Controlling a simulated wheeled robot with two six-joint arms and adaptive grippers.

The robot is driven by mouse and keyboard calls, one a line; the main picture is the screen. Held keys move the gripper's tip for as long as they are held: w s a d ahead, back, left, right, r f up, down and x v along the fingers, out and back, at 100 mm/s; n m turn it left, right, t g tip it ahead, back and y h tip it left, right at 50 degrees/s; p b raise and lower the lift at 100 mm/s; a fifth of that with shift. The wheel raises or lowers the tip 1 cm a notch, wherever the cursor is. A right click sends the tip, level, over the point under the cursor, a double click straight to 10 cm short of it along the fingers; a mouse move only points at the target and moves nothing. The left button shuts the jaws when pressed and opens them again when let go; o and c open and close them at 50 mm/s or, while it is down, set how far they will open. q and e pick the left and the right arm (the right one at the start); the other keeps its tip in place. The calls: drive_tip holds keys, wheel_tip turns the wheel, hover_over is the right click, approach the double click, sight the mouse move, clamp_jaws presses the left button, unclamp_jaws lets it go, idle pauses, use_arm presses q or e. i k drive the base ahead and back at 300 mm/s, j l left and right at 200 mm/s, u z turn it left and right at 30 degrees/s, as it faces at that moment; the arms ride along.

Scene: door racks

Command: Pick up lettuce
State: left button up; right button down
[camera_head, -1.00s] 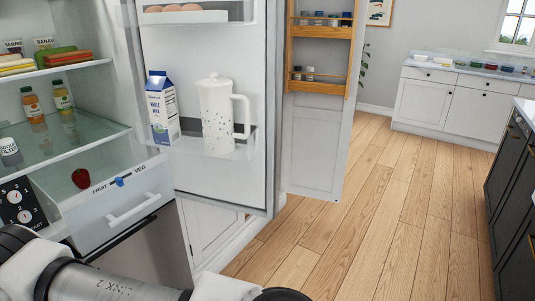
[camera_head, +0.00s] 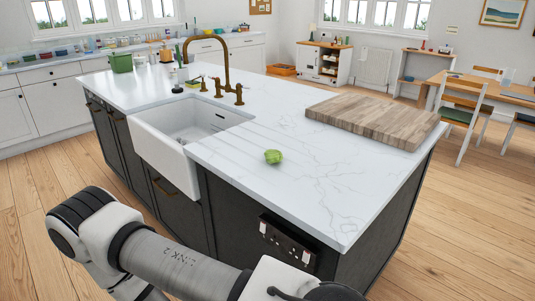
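A small green lettuce (camera_head: 273,157) sits on the white marble top of the kitchen island (camera_head: 330,185), right of the sink and in front of the wooden board. Nothing touches it. One of my arms crosses the lower left of the picture, below and in front of the island. Its end runs out of the bottom edge, so its fingers do not show. My other arm is out of view.
A white sink (camera_head: 180,128) with a brass tap (camera_head: 222,62) is set into the island. A thick wooden board (camera_head: 374,122) lies on the right part of the top. A green container (camera_head: 121,62) stands at the far left end. The marble around the lettuce is clear.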

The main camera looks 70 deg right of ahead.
sight(272, 156)
drive_tip(key=k+j+z, duration=0.1)
drive_tip(key=z, duration=2.15)
drive_tip(key=l, duration=0.15)
drive_tip(key=i+u, duration=0.05)
